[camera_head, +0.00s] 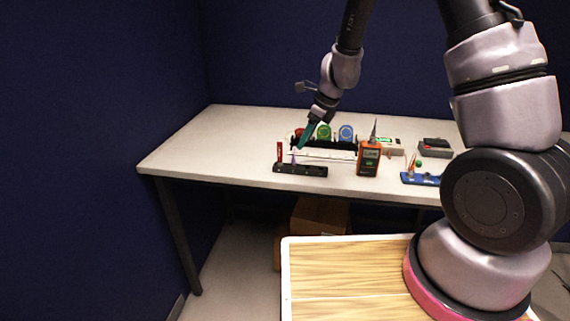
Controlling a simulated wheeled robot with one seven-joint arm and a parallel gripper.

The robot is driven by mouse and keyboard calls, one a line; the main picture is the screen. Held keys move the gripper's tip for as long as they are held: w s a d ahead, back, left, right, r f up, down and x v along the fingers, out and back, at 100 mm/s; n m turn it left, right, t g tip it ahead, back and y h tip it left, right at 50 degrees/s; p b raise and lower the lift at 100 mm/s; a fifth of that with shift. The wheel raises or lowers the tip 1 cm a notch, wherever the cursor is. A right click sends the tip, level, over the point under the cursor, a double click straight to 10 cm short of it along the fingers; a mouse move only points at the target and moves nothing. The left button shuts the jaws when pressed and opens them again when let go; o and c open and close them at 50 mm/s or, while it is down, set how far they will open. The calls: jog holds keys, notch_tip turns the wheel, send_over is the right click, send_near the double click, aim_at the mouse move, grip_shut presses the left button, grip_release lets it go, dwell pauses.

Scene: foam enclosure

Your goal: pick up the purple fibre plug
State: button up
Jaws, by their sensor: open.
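The purple fibre plug (294,157) appears as a small, thin purple shape standing in a dark holder (313,171) near the front edge of the white table. A red plug-like item (280,152) stands just left of it in the same holder. My gripper (299,146) has teal fingers and points down, just above and slightly right of the purple plug. It is open. At this size I cannot tell whether the fingers touch the plug or stand around it.
An orange handheld meter (368,158) stands right of the holder. Behind are a black rack and green (323,132) and blue (346,132) round items. A blue stand (420,178) and a grey box (435,147) sit further right. The table's left part (215,150) is clear.

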aim_at(294, 162)
jog(key=x, duration=0.4)
jog(key=shift+w+x, duration=0.15)
jog(key=shift+x, duration=1.25)
jog(key=shift+w+x, duration=0.2)
jog(key=shift+x, duration=1.2)
jog(key=shift+d, duration=0.15)
jog(key=shift+r, duration=0.1)
grip_shut()
